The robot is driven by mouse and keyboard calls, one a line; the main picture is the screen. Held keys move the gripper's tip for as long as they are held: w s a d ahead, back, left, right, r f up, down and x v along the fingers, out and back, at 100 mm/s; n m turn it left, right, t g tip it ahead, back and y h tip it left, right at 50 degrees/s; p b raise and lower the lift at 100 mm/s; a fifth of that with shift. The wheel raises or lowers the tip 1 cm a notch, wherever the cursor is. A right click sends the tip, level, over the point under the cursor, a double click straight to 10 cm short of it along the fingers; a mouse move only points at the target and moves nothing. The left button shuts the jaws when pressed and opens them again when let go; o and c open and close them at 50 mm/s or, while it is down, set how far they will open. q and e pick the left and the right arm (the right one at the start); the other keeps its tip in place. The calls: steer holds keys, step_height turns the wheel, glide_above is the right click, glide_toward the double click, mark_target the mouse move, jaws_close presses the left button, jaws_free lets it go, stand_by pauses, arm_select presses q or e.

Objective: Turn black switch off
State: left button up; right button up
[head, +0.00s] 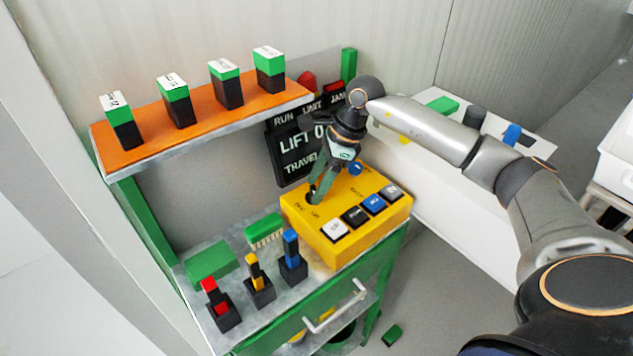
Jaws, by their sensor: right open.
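A yellow control box (328,250) stands on the right end of the metal bench. My right gripper (316,192) points down over the box's back left corner, its fingers open. A small dark piece, likely the black switch (308,199), shows at the fingertips. The fingers partly hide it, so I cannot tell its position or whether they touch it. A blue knob (355,168) sits behind, to the right of the fingers. A row of white, black, blue and grey buttons (356,215) runs along the box's front. My left gripper is not in view.
A dark sign (297,145) stands close behind the gripper. An orange shelf (145,148) with several green-topped black blocks is at the upper left. Red, yellow and blue levers (259,282) and a brush (265,231) are left of the box. A white table (430,150) lies under my right arm.

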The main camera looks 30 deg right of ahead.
steer(key=shift+a+f, duration=0.1)
steer(key=shift+f, duration=0.2)
jaws_close()
stand_by(0.4)
